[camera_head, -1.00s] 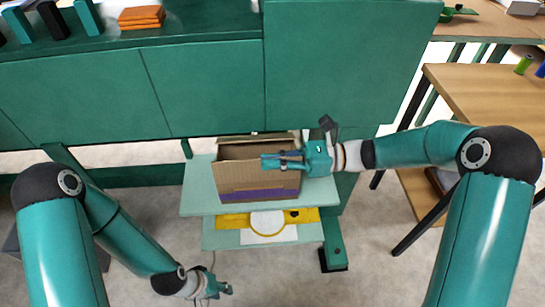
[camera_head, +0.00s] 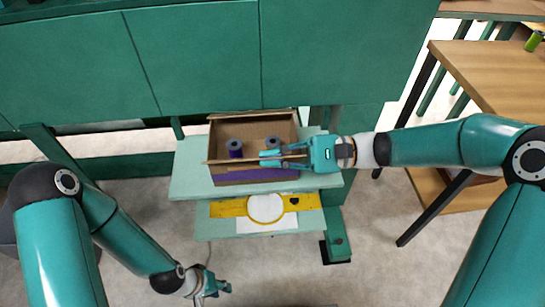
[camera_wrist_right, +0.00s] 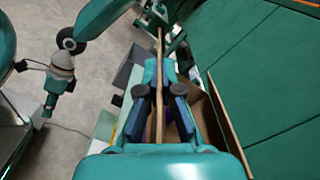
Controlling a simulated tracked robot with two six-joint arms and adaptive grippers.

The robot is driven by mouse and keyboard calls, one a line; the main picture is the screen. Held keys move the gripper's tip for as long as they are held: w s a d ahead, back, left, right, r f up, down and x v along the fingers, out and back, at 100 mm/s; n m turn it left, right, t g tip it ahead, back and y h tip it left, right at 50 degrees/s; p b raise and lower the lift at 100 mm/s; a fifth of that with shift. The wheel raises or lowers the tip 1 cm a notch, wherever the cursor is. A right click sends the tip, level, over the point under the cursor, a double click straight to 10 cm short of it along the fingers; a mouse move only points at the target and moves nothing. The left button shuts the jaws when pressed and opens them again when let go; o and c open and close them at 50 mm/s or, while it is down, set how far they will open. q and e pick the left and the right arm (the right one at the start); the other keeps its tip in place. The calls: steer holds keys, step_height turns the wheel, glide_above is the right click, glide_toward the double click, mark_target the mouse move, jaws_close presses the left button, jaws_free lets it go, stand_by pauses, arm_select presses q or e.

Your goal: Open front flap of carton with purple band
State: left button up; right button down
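The cardboard carton (camera_head: 225,167) stands on a pale green shelf, its purple band (camera_head: 238,176) along the lower front. Its top is open, and two grey-topped purple spools (camera_head: 234,149) show inside. The front flap (camera_head: 222,161) shows as a thin brown edge along the front; it also runs between the fingers in the right wrist view (camera_wrist_right: 160,45). My right gripper (camera_head: 271,159) reaches in from the right with its fingers on both sides of this flap and looks shut on it. My left gripper (camera_head: 220,288) is low, left of the shelf, empty and open.
A lower shelf (camera_head: 215,225) holds a yellow piece (camera_head: 228,208) with a white disc. A green cabinet front (camera_head: 190,60) rises behind the carton. A wooden table (camera_head: 490,75) stands at the right. The floor in front is clear.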

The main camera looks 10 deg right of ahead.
steer(key=shift+s+f+n, duration=0.1)
steer(key=shift+f+n, duration=0.2)
stand_by(0.4)
steer(key=c, duration=1.4)
jaws_free()
steer(key=shift+r, duration=0.1)
steer(key=shift+o, duration=0.2)
steer(key=shift+d, duration=0.1)
steer(key=d, duration=1.2)
